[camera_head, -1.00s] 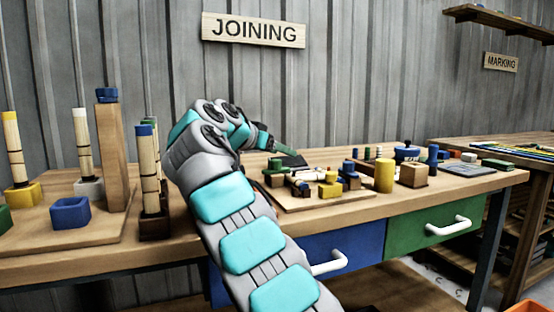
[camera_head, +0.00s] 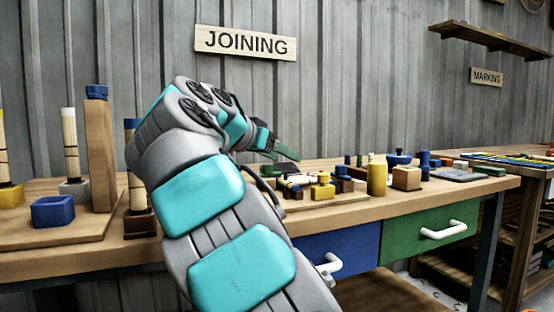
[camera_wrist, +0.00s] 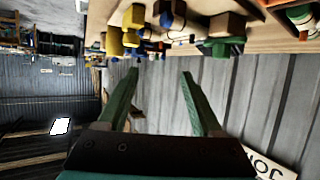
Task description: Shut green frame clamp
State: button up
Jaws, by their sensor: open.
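My gripper (camera_head: 284,152) is at the end of my raised arm, above the back of the joining bench. In the wrist view, which is upside down, its two green fingers (camera_wrist: 159,73) are spread with nothing between them. A green block (camera_wrist: 224,46), which looks like the green frame clamp, sits beside a brown block on the wooden board, apart from the fingers. In the head view the green block (camera_head: 267,171) shows small below my gripper, partly hidden by my arm. Whether its jaw is open or shut cannot be told.
A yellow clamp block (camera_head: 323,190) and blue pieces crowd the same board (camera_head: 345,197). A yellow cylinder (camera_head: 377,179) and a brown block (camera_head: 407,178) stand to its right. A tall wooden post (camera_head: 100,155) and a blue open box (camera_head: 53,211) are left of my arm.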

jog(key=shift+s+d, duration=0.1)
jog(key=shift+s, duration=0.4)
